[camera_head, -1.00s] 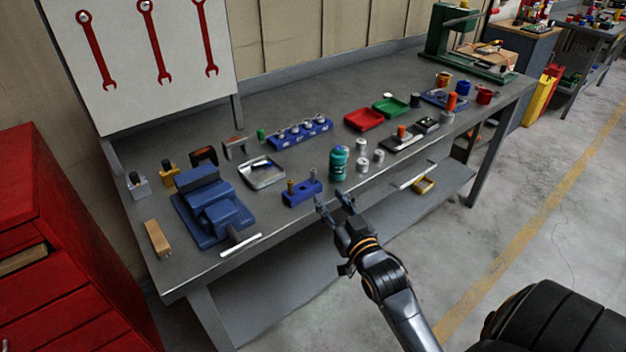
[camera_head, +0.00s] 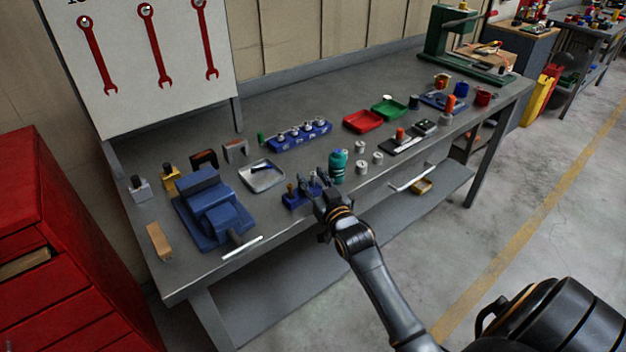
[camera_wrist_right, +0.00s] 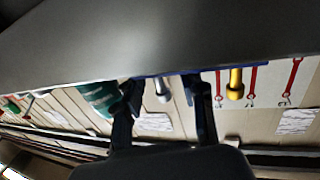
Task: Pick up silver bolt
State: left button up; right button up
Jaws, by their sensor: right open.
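The small blue block (camera_head: 291,202) stands near the front edge of the workbench, partly hidden behind my right gripper. A brass bolt (camera_head: 290,188) stands upright at its left end and also shows in the right wrist view (camera_wrist_right: 235,84). The silver bolt (camera_wrist_right: 162,90) shows between the two dark fingers in the right wrist view, apart from both. In the head view the fingers mostly hide it. My right gripper (camera_head: 314,180) is open around the silver bolt at the block's right end. My left gripper is not in view.
A teal bottle (camera_head: 338,166) stands close to the right of my right gripper. Silver cylinders (camera_head: 361,167) stand beyond it. A blue vise (camera_head: 212,210) and a metal tray (camera_head: 262,176) are to the left. A blue rack (camera_head: 300,135) stands behind.

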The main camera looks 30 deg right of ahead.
grip_shut()
